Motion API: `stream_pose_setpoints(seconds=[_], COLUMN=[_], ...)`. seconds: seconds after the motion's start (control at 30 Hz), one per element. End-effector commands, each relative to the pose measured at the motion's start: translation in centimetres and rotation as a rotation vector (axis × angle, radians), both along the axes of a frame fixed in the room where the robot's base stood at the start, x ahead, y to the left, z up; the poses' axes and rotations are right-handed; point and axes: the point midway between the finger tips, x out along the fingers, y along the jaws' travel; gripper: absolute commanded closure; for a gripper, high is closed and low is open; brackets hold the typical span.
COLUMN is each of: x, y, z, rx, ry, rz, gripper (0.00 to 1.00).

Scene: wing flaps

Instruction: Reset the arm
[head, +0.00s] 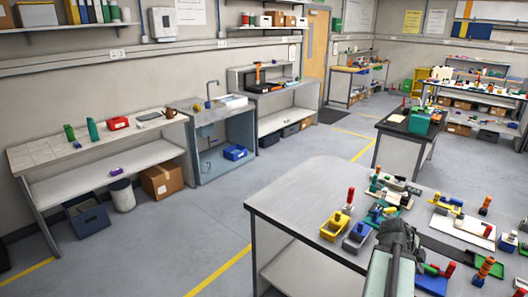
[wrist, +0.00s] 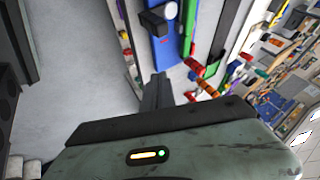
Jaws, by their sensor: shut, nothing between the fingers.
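My gripper (head: 396,232) is at the lower right of the head view, at the end of my grey-green arm, over the near worktable (head: 290,200). The wrist view shows the dark fingers (wrist: 157,90) together, with nothing between them. The wrist view is turned on its side, with the floor at left and the table's blue, red and green items at the upper middle. The fingertips' exact height above the table cannot be told.
A yellow bin (head: 335,226) and a grey bin (head: 357,237) stand left of my gripper. A red-handled tool (head: 348,200) stands behind them. Several coloured parts lie to the right. The table's left end is bare. Open floor (head: 215,225) lies left of the table.

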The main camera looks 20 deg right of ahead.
Motion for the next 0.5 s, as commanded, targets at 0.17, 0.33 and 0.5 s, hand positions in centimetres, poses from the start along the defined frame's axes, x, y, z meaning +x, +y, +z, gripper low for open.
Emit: stream_pose_setpoints(seconds=[0.17, 0.33, 0.5], x=[11.1, 20.4, 25.7], y=[7.8, 19.5, 33.3], z=[-0.1, -1.0, -2.5], rx=[0.005, 0.078, 0.199], ry=[-0.004, 0.000, 0.134], rz=[0.217, 0.472, 0.881], gripper=[1.00, 1.00, 1.00])
